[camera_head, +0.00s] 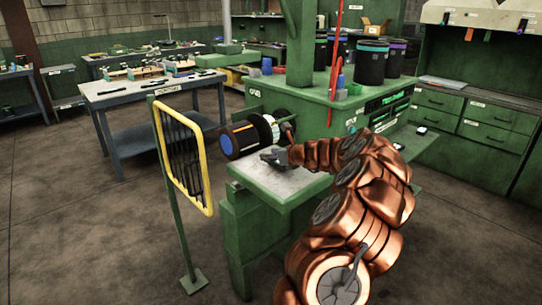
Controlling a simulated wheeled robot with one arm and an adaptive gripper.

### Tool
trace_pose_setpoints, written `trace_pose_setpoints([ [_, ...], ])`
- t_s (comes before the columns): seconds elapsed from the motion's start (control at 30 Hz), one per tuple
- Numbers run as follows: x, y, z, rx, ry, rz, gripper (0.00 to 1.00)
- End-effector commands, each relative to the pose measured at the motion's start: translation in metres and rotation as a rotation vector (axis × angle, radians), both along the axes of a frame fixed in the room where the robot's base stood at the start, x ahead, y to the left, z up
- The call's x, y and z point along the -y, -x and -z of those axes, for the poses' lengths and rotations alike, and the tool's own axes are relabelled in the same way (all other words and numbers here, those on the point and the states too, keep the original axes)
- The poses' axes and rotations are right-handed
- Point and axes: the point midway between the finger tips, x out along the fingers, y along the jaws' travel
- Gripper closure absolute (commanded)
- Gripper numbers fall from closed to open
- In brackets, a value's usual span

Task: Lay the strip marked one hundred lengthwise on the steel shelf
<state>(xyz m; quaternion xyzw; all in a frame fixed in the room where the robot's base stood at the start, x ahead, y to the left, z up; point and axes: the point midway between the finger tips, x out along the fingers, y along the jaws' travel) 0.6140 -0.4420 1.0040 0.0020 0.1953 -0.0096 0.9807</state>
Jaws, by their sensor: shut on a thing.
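My gripper (270,157) is low over the pale grey top of the green machine, which looks like the steel shelf (292,190). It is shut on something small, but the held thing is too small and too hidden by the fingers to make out. I cannot tell whether it touches the shelf. I cannot read a strip marked one hundred anywhere. Long dark strips (182,150) show inside a yellow frame on a green post, left of the shelf; any markings on them are unreadable.
The yellow frame (209,178) stands close to the shelf's left side. A grey worktable (119,97) with small items is farther back. The shelf's front part looks clear.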

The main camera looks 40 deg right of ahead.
Motion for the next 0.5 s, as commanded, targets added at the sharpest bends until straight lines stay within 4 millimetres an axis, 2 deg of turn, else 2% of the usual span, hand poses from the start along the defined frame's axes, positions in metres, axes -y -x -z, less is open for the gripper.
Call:
trace_pose_setpoints([
  [0.5, -0.0001, -0.0001, 0.0085, 0.000, 0.000, 0.000, 0.84],
])
